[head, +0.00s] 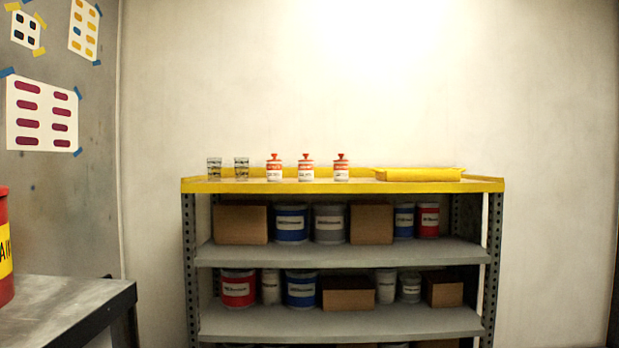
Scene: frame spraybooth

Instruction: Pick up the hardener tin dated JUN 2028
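Three small white tins with red tops and red-and-white labels stand upright in a row on the yellow top of the shelf unit. They are the left tin (274,169), the middle tin (305,169) and the right tin (341,169). Their label print is too small to read, so I cannot tell which one is dated JUN 2028. The gap between the middle and right tins is slightly wider than the other. Neither of my grippers is in the head view.
The shelf unit's yellow top (228,187) has a raised rim. Two clear glasses (214,169) (241,169) stand left of the tins, a yellow tray (418,174) right. Lower shelves hold cans and boxes. A grey table (60,300) with a red can (5,262) is at left.

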